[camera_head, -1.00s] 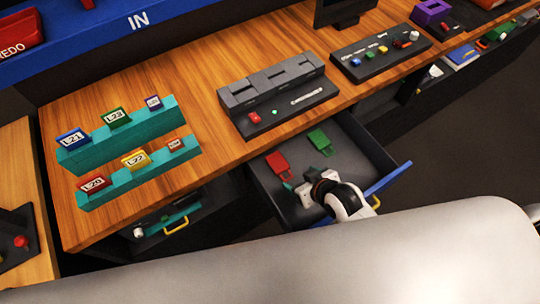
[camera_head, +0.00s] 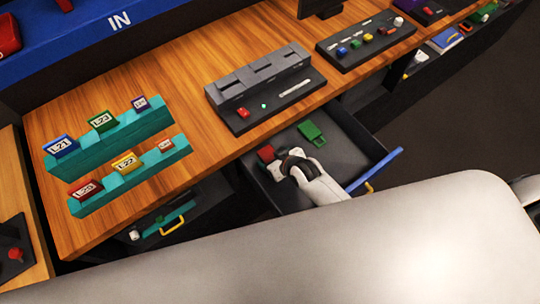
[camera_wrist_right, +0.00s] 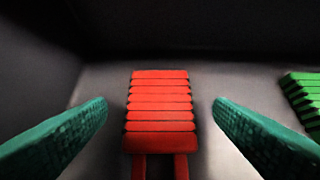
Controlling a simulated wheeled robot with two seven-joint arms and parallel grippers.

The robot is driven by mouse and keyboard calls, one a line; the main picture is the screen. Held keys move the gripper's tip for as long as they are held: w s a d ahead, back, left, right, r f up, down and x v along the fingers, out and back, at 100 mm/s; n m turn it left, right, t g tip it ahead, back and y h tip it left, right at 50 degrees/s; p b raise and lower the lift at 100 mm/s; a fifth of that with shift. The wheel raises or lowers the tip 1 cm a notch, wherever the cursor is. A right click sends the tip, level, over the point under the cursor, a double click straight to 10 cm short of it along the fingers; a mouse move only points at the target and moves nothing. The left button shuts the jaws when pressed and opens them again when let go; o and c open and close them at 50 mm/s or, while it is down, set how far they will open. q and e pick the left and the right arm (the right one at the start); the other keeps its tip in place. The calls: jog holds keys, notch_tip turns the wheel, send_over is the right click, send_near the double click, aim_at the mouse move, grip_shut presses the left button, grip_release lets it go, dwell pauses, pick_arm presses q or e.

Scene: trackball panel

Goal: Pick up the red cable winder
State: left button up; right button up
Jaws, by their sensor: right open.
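The red cable winder (camera_wrist_right: 160,105) lies flat in the open drawer. In the right wrist view it is a ribbed red block with two prongs toward the bottom edge. My right gripper (camera_wrist_right: 160,118) is open, with one teal finger on each side of the winder and a gap on both sides. In the head view the winder (camera_head: 266,153) shows only in part, as my right gripper (camera_head: 284,163) covers the rest. My left gripper is not in view.
A green winder (camera_head: 312,133) lies in the same drawer to the right; it also shows in the wrist view (camera_wrist_right: 305,95). The drawer (camera_head: 345,160) has dark walls and a blue front edge. The desk (camera_head: 190,85) stands above it.

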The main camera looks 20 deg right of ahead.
jog(key=shift+x, duration=0.75)
jog(key=shift+c, duration=0.2)
jog(key=c, duration=1)
jog(key=shift+c, duration=0.2)
jog(key=shift+d+r, duration=0.1)
jog(key=shift+r, duration=0.05)
